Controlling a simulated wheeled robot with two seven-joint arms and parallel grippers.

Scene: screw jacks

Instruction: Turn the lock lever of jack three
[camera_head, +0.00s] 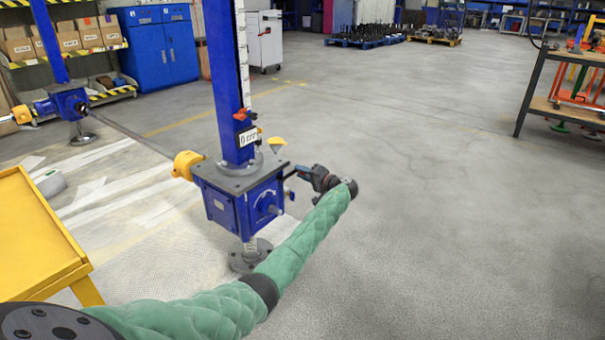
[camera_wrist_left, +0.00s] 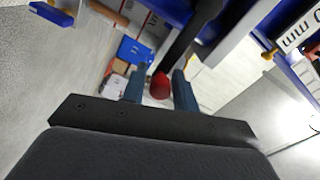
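The near blue jack (camera_head: 238,205) stands upright on a round foot plate, with a blue column and a scale above it; no jack number is legible. A black lever (camera_wrist_left: 192,38) with a red knob (camera_wrist_left: 160,86) at its end shows in the left wrist view. My left gripper (camera_head: 309,175) is at the right side of the jack, pointing left at it. In the wrist view its two fingers (camera_wrist_left: 159,88) are apart, one on each side of the red knob, with gaps visible beside it. In the head view the knob is hard to make out. My right gripper is out of view.
A yellow table (camera_head: 40,235) stands at the left front. A second blue jack (camera_head: 68,103) stands behind at the left, near shelves of boxes. A workbench (camera_head: 570,85) is at the far right. The floor to the right of the near jack is clear.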

